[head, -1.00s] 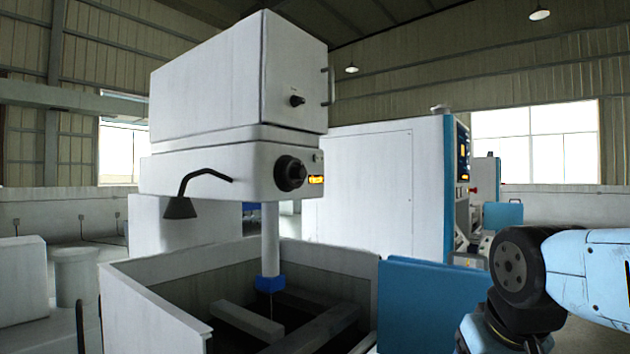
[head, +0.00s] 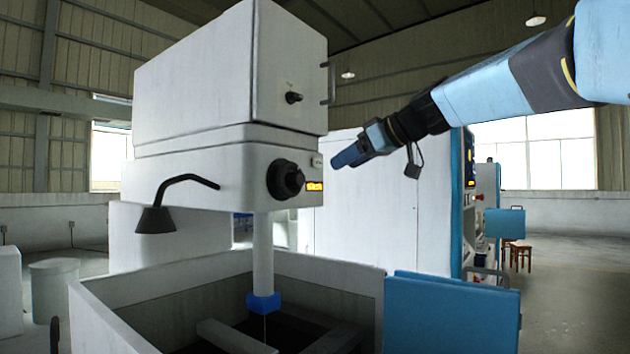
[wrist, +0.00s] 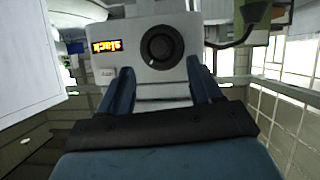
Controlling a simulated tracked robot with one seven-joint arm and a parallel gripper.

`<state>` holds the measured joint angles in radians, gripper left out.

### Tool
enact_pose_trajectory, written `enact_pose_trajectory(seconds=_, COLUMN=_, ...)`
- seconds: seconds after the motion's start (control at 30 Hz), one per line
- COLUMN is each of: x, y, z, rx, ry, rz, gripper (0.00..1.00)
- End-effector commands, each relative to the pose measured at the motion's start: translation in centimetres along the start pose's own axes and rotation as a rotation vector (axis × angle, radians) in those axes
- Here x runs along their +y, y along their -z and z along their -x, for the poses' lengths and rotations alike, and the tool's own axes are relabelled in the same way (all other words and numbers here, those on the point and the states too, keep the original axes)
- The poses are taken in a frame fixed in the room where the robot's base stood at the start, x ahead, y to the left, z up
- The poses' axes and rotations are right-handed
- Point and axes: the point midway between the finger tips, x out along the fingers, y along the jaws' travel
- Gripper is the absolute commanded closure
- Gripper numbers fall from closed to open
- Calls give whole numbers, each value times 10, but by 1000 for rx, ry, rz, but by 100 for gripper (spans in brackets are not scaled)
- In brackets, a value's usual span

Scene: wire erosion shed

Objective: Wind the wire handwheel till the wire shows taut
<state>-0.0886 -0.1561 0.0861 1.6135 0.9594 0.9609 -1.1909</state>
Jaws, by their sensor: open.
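The black wire handwheel (head: 286,180) sits on the front of the white machine head (head: 190,170). In the wrist view the handwheel (wrist: 162,46) appears upside down with the rest of the scene, above and between my fingers. A lit display (head: 314,186) is beside the wheel; in the wrist view the display (wrist: 105,46) reads "slack", inverted. My gripper (head: 338,162) is right of the handwheel and apart from it. In the wrist view my gripper (wrist: 160,80) has its two blue fingers spread with nothing between them. A thin wire (head: 265,328) runs below the blue nozzle (head: 263,303).
A black knob (head: 293,97) and a handle (head: 331,84) are on the upper housing. A black lamp (head: 157,218) juts out at left. An open-topped tank (head: 150,300) with a blue door (head: 455,310) stands below. A white cabinet (head: 365,210) stands behind.

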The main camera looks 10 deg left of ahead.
Motion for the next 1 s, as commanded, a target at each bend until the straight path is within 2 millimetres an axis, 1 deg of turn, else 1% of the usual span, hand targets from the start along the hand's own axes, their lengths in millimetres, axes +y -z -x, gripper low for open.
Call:
enact_pose_trajectory(seconds=0.03, x=2, y=8, z=-3, rx=18, ry=9, rz=18, gripper=36)
enact_pose_trajectory(seconds=0.1, x=3, y=14, z=-5, rx=34, ry=15, rz=32, gripper=36)
enact_pose_trajectory(seconds=0.23, x=4, y=16, z=-12, rx=39, ry=17, rz=37, gripper=36)
enact_pose_trajectory(seconds=0.33, x=4, y=16, z=-24, rx=38, ry=16, rz=36, gripper=36)
enact_pose_trajectory(seconds=0.8, x=3, y=19, z=-105, rx=37, ry=16, rz=34, gripper=36)
enact_pose_trajectory(seconds=1.0, x=3, y=19, z=-130, rx=36, ry=14, rz=35, gripper=36)
